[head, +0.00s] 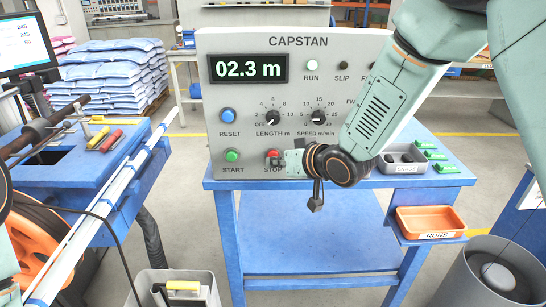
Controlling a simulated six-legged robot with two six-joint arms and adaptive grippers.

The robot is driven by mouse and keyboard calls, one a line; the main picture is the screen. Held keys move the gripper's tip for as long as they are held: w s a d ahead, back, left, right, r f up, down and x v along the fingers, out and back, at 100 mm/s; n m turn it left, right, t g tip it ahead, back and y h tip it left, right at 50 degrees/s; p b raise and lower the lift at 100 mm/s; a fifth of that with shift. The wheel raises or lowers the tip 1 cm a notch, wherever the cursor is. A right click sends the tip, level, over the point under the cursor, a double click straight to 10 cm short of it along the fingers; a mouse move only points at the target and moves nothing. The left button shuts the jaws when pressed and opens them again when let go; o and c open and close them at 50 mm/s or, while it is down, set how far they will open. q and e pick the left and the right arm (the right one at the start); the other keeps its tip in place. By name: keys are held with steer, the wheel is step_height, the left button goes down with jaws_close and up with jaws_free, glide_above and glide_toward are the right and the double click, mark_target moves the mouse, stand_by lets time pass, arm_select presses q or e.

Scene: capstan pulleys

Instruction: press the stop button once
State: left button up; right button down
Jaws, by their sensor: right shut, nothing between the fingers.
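The red stop button (271,153) is at the lower part of the grey CAPSTAN panel (245,105), above the STOP label. My right gripper (276,160) is shut and empty, its dark fingertips at the button's front and hiding part of it. I cannot tell whether the tips touch the button or whether it is pushed in. The green start button (232,155) is to its left, with the blue reset button (227,116) above that. The display (248,68) reads 02.3 m and the RUN lamp (312,65) looks pale green. My left gripper is out of view.
The panel stands on a blue table (300,204). Right of it are a grey tray (402,160), green pieces (428,154) and an orange RUNS bin (430,219). A blue bench (75,165) with yellow and red tools is at the left. Grey bins stand low in front.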

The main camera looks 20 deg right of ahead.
steer(key=shift+w+d, duration=0.1)
steer(key=shift+w, duration=0.1)
steer(key=shift+s, duration=0.15)
stand_by(0.5)
steer(key=shift+s+a, duration=0.35)
steer(key=shift+s, duration=0.35)
steer(key=shift+s+a+p, duration=0.15)
steer(key=shift+s+a, duration=0.05)
steer(key=shift+s, duration=0.6)
steer(key=shift+s+a+p, duration=0.1)
steer(key=shift+s+a, duration=0.15)
steer(key=shift+s, duration=0.5)
steer(key=shift+s+a+p, duration=0.15)
steer(key=shift+s+a, duration=0.05)
steer(key=shift+s, duration=0.6)
